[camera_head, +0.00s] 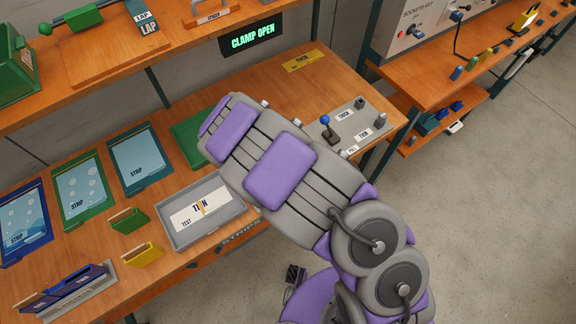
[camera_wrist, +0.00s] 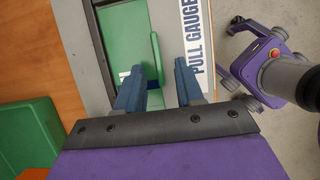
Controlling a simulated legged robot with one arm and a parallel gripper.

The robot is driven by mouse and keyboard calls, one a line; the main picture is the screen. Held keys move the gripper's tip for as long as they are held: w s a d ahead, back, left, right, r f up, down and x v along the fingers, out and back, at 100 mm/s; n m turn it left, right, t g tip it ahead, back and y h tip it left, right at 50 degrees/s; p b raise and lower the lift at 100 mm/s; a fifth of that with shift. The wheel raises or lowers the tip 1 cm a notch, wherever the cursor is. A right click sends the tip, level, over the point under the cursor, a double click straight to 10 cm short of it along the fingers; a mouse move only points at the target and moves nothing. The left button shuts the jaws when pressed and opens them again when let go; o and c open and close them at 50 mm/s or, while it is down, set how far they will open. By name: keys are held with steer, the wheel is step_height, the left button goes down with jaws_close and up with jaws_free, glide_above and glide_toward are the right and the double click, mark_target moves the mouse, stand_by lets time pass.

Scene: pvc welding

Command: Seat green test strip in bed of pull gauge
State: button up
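In the wrist view my gripper (camera_wrist: 182,65) has two blue fingers spread apart over the pull gauge (camera_wrist: 202,40), with no contact on anything that I can make out. A flat green piece (camera_wrist: 120,38) lies in the grey frame of the gauge, left of its white PULL GAUGE label. A narrow raised green bar (camera_wrist: 156,52) stands at its right side, ahead of the gap between the fingers. I cannot tell which green part is the test strip, or whether it is seated. In the head view my arm hides the gripper and the gauge.
A lit sign (camera_head: 253,39) reads CLAMP OPEN. A grey tray (camera_head: 178,238) holds a white card. Blue and green strip panels (camera_head: 140,158) lie at left. A grey plate with a blue-knobbed lever (camera_head: 327,121) sits at right. A green block (camera_wrist: 28,135) lies left of the gauge.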

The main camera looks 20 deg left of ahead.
steer(key=shift+s+d+r+p, duration=0.15)
steer(key=shift+d+r+p, duration=0.05)
steer(key=shift+r+p, duration=0.8)
steer(key=shift+s+d+r+p, duration=0.2)
steer(key=shift+r+p, duration=0.6)
steer(key=shift+p, duration=0.35)
steer(key=shift+s+d+r+p, duration=0.3)
steer(key=shift+s+d+p, duration=0.15)
steer(key=shift+d+p, duration=0.15)
steer(key=shift+s+d+r+p, duration=0.3)
steer(key=shift+s+d+p, duration=0.15)
steer(key=shift+p, duration=0.15)
steer(key=s+d+p, duration=0.1)
steer(key=s+d+r+p, duration=0.1)
steer(key=s+d+p, duration=0.1)
steer(key=d, duration=0.1)
steer(key=shift+s+r, duration=0.15)
steer(key=shift+r, duration=0.2)
